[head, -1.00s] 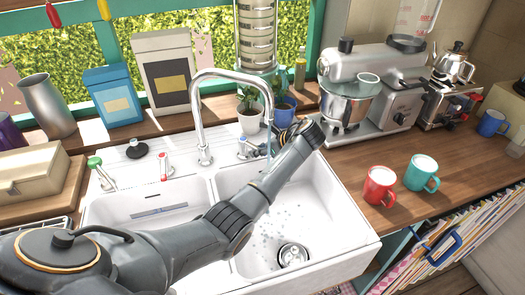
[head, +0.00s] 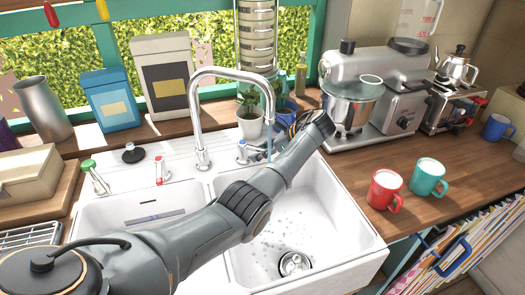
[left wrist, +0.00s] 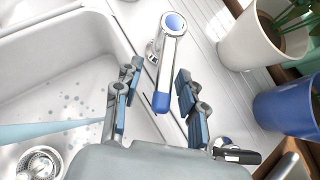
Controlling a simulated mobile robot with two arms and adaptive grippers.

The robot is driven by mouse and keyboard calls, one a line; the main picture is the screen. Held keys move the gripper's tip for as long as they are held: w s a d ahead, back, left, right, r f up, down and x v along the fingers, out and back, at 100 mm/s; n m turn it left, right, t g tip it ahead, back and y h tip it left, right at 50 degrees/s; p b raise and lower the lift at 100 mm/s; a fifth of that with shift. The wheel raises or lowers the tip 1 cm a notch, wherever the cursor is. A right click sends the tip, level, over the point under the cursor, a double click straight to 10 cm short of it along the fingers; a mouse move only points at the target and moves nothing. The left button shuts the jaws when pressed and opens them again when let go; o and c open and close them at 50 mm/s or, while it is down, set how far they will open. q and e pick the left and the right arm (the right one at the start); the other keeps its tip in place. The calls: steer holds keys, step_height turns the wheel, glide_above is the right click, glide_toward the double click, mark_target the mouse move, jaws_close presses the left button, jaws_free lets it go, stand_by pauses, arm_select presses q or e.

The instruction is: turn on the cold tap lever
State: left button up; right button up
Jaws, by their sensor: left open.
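The cold tap lever (head: 243,152) has a blue tip and stands at the back rim of the white sink (head: 340,215), right of the tall chrome spout (head: 200,125). In the left wrist view the lever (left wrist: 166,65) lies between the two spread fingers of my left gripper (left wrist: 158,75), with a visible gap on both sides. The gripper is open and holds nothing. A pale blue stream (head: 269,148) shows below the spout's end and crosses the left wrist view (left wrist: 50,130). My right gripper is out of view.
A red-marked lever (head: 160,170) and a green-topped fitting (head: 95,178) stand to the left. A white plant pot (left wrist: 250,40) and a blue pot (left wrist: 290,108) are close to the gripper's right. A mixer (head: 365,95) and mugs (head: 385,190) occupy the right counter.

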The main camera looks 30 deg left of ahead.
arm_select(q)
steer(key=shift+p+v, duration=0.8)
steer(key=shift+v, duration=0.2)
steer(key=p+v, duration=0.4)
steer(key=v, duration=0.2)
stand_by(0.5)
